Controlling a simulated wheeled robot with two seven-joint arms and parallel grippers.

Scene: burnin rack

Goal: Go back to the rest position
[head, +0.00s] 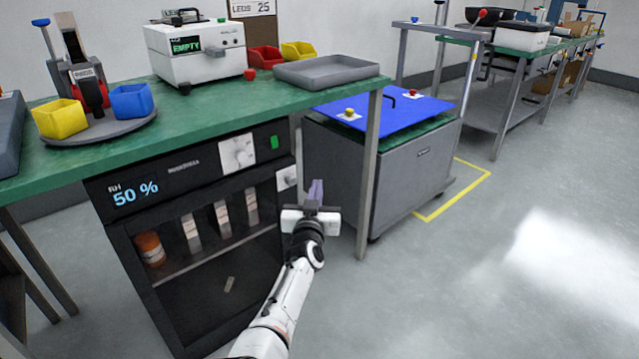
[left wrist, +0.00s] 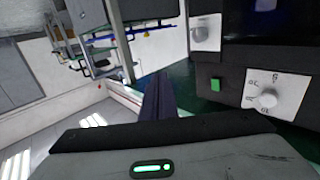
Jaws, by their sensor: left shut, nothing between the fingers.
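My left gripper (head: 316,192) is in the head view, in front of the right end of the dark cabinet (head: 190,285) under the green bench. Its fingers are shut and hold nothing. In the left wrist view the shut fingers (left wrist: 158,100) point up in the picture, with the cabinet's knob plate (left wrist: 267,97) and green switch (left wrist: 215,84) to their right. The gripper looks apart from the cabinet, though the exact gap is hard to judge. My right gripper is in neither view.
The green bench (head: 200,116) holds a white box with an "EMPTY" display (head: 200,50), a grey tray (head: 325,70), and yellow and blue bins (head: 132,101). A grey cart with a blue top (head: 385,105) stands to the right of the gripper. The floor (head: 500,270) at right is clear.

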